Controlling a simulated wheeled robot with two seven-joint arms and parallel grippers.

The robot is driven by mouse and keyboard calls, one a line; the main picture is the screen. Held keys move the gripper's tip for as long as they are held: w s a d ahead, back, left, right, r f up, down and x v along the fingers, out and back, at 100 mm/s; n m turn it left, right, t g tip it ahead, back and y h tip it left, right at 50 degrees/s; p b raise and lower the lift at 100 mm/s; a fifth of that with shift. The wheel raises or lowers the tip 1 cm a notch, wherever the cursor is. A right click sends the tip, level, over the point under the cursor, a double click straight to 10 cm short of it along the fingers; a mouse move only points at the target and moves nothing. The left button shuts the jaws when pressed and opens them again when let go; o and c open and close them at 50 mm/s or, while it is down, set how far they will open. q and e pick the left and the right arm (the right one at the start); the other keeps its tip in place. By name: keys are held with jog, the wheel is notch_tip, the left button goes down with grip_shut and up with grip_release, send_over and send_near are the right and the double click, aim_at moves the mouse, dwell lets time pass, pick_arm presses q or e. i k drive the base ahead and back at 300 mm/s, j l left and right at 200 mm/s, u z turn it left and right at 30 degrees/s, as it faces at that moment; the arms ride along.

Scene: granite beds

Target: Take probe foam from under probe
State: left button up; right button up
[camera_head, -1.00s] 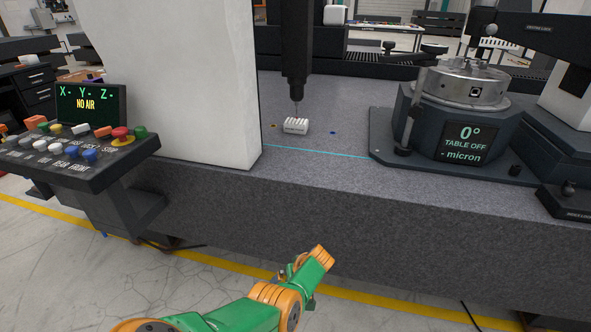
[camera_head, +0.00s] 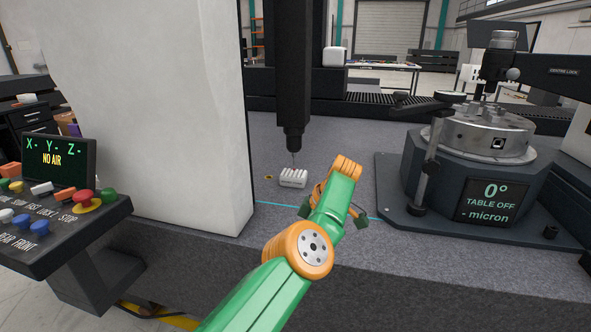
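The probe foam (camera_head: 293,178) is a small white block with several slots along its top. It sits on the grey granite bed, directly under the thin probe (camera_head: 293,158) that hangs from the black vertical column (camera_head: 293,80). The probe tip is at or just above the foam; I cannot tell if they touch.
A rotary table (camera_head: 490,205) with a "TABLE OFF" display stands on the right of the bed. A white column (camera_head: 150,120) rises on the left, beside a control panel (camera_head: 60,215). A cyan line (camera_head: 275,204) crosses the bed in front of the foam.

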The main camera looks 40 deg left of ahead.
aim_at(297, 179)
jog(key=i+j, duration=1.15)
jog(key=j, duration=0.25)
